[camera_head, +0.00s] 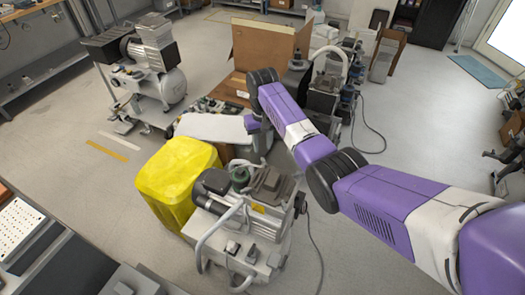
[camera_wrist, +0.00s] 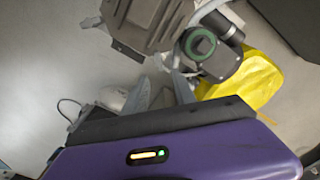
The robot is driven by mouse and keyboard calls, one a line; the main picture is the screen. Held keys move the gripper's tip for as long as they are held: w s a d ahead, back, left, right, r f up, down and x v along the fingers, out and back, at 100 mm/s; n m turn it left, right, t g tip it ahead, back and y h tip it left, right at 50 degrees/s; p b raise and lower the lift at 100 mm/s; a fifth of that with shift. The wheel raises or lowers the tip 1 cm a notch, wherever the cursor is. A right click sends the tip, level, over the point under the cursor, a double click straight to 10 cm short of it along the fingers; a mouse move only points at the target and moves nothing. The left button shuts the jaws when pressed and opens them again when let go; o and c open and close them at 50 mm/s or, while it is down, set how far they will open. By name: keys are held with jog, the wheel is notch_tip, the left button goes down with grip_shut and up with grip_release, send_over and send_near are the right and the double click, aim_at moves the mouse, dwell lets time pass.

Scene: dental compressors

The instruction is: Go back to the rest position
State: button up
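My gripper (camera_wrist: 160,88) shows in the wrist view as two grey fingers that stand apart, with nothing clearly held between them. In the head view my purple and white arm reaches from the lower right to the middle, and the gripper end (camera_head: 259,140) hangs down behind the near compressor (camera_head: 245,215). Its fingertips are hard to make out there. The compressor has a dark green round part on top, which also shows in the wrist view as a green ring (camera_wrist: 200,44) beyond the fingers. I see no contact between gripper and compressor.
A yellow bin (camera_head: 178,180) stands left of the near compressor. A second compressor (camera_head: 145,75) stands at the upper left. A cardboard box (camera_head: 262,50) and more machines (camera_head: 325,85) are behind the arm. Benches line the left side. Open floor lies at the right and left.

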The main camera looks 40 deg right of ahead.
jog(key=shift+r, duration=0.6)
jog(key=shift+w, duration=0.1)
